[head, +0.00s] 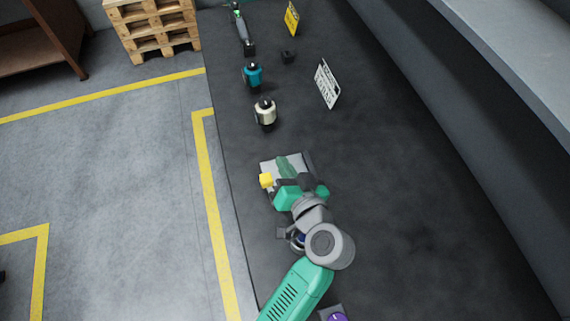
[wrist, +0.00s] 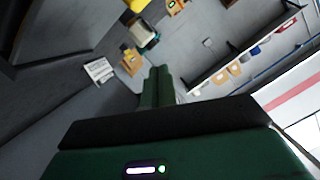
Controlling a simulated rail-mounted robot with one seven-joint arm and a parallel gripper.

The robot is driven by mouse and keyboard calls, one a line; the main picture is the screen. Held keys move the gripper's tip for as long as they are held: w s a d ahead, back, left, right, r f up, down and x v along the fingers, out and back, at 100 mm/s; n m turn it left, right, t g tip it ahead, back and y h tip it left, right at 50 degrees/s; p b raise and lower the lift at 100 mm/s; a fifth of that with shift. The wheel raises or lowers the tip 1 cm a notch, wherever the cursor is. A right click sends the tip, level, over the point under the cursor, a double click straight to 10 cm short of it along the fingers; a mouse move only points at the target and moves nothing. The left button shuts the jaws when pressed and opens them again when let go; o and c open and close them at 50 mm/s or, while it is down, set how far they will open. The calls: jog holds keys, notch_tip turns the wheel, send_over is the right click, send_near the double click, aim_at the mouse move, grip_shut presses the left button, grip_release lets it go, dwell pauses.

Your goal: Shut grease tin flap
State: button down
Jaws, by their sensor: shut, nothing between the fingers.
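A pale grey, flat, squarish object (head: 268,167) lies on the dark bench under my gripper in the head view. It may be the grease tin, but my gripper covers much of it, and I cannot tell its flap or the flap's angle. A small yellow block (head: 266,180) shows at its left edge. My gripper (head: 284,161) has its green fingers over this object; I cannot tell whether they touch it. In the wrist view the two green fingers (wrist: 158,80) are together with nothing between them. The tin is not clearly seen there.
A cream-topped canister (head: 265,112), a teal canister (head: 252,75) and a small black block (head: 288,57) stand farther up the bench. A purple-topped item (head: 336,316) is at the bottom. The bench's right side is clear.

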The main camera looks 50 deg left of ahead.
jog(key=s+d+r+p, duration=0.3)
jog(key=d+r, duration=0.3)
jog(key=d, duration=0.3)
jog(key=shift+s+r, duration=0.2)
jog(key=shift+s, duration=0.2)
